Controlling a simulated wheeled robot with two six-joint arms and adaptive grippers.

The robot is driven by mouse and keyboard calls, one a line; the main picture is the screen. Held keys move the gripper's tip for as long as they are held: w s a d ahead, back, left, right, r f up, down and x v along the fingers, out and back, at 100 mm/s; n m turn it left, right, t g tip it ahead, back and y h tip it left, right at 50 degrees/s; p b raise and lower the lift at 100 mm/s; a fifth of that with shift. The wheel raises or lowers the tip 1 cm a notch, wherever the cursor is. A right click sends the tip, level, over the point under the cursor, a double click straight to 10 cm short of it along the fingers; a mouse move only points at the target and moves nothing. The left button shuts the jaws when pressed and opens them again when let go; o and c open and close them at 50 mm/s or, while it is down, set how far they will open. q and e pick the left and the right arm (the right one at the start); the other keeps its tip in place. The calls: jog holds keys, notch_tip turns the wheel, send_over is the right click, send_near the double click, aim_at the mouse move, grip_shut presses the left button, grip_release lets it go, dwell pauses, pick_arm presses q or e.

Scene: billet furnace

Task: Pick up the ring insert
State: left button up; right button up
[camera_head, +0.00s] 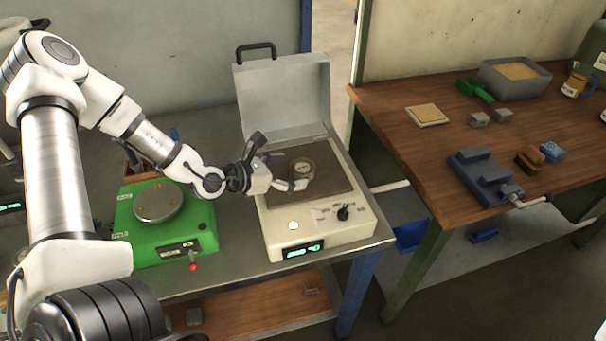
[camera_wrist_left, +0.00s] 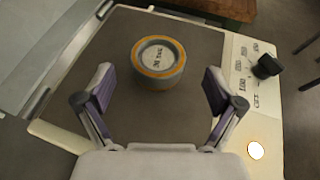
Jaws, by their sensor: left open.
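The ring insert (camera_head: 303,168) is a short round piece with a grey side, a yellow-orange rim and a pale lettered centre. It sits on the dark plate of the cream furnace (camera_head: 337,233), whose lid (camera_head: 285,97) stands open. My left gripper (camera_head: 293,172) is over the plate close to the ring insert. In the left wrist view, the ring insert (camera_wrist_left: 158,62) lies ahead of and between the spread fingers of the left gripper (camera_wrist_left: 157,90), with space on both sides. The gripper is open and empty. My right gripper is not in view.
A green scale-like device (camera_head: 165,222) stands left of the furnace on the grey table. The furnace has a black knob (camera_head: 343,212) at its front. At right, a wooden bench (camera_head: 418,155) holds a blue vise (camera_head: 485,175), a sand tray (camera_head: 514,77) and small blocks.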

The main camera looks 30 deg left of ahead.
aim_at(297, 168)
pick_arm(q)
jog(key=x, duration=0.4)
jog(key=shift+a, duration=0.1)
jog(key=shift+r, duration=0.1)
jog(key=shift+w, duration=0.1)
grip_shut()
